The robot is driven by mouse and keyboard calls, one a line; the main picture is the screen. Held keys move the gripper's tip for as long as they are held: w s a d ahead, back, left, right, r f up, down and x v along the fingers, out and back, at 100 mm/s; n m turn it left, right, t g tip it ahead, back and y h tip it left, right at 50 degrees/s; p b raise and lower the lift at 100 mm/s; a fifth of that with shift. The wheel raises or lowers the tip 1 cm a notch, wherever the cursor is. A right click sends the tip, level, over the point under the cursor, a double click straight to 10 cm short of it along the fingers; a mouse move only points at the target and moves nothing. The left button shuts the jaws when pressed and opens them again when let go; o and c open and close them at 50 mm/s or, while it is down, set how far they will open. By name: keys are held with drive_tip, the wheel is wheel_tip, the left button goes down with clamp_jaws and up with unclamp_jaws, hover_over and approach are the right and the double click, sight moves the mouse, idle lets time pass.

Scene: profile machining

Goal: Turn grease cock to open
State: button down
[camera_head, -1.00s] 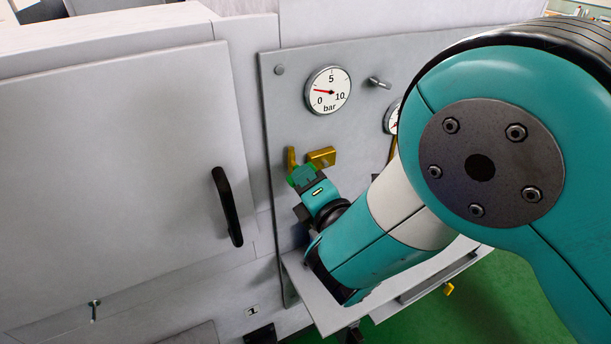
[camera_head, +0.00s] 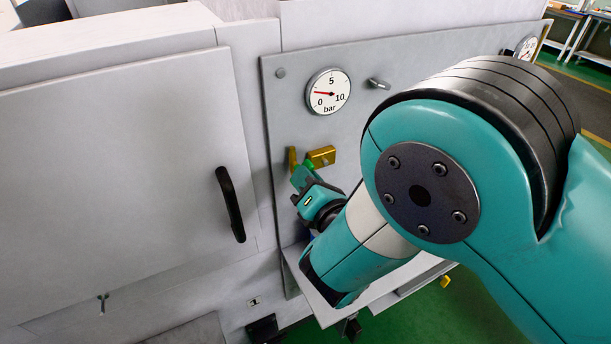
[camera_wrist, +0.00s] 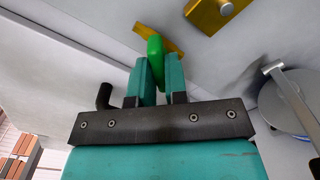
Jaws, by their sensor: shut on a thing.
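The grease cock's green lever (camera_wrist: 155,54) stands between my gripper's two teal jaws (camera_wrist: 160,75) in the wrist view. My gripper is shut on the lever. A brass piece (camera_wrist: 128,29) lies behind the lever's upper end. In the head view my gripper (camera_head: 304,176) is at the grey panel, just below two brass pieces, an upright one (camera_head: 292,160) and a block (camera_head: 321,156). Only a little of the green lever (camera_head: 309,164) shows there between the jaws.
A bar gauge (camera_head: 328,91) and a small metal pin (camera_head: 379,83) are on the panel above. A door with a black handle (camera_head: 230,204) stands at left. A tray ledge (camera_head: 318,288) juts out below my gripper. My arm hides the panel's right part.

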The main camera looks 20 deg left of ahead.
drive_tip(key=shift+n+p, duration=1)
drive_tip(key=shift+n, duration=1.1)
drive_tip(key=n, duration=0.4)
drive_tip(key=c, duration=1)
unclamp_jaws()
